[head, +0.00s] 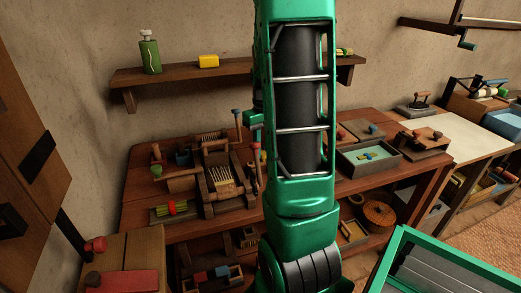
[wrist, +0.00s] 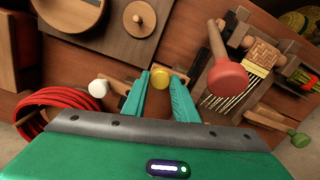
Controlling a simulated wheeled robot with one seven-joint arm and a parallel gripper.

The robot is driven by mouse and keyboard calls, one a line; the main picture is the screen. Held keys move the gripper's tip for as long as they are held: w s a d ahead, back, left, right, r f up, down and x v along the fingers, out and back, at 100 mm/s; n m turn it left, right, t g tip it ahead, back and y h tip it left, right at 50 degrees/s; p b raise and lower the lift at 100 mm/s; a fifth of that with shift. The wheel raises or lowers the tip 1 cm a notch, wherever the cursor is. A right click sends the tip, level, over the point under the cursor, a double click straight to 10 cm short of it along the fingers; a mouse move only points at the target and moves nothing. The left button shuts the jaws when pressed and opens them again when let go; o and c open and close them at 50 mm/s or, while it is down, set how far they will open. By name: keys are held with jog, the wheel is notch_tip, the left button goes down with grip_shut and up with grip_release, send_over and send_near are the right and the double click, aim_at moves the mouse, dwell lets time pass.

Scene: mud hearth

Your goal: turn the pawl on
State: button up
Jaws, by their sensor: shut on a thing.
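In the wrist view my gripper (wrist: 162,77) has its two green fingers on either side of a yellow knob (wrist: 161,80) and is shut on it. The knob's lower part and its mount are hidden between the fingers. I take the yellow knob for the pawl's handle, though no label shows this. The wooden device with a row of metal tines (wrist: 226,103) is to the right of the fingers. It also shows on the bench in the head view (head: 222,184). In the head view my arm hides much of the gripper and the contact.
A red-ended wooden handle (wrist: 228,76) rises close to the right finger. A white knob (wrist: 97,89) and a red coil (wrist: 38,112) are to the left. A green knob (wrist: 299,138) is at the right. The wooden shelf (head: 185,78) is above the bench.

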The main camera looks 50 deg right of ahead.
jog(key=shift+w, duration=0.15)
jog(key=o, duration=1.1)
jog(key=shift+a, duration=0.1)
notch_tip(320, 180, up, 11)
jog(key=shift+f, duration=0.1)
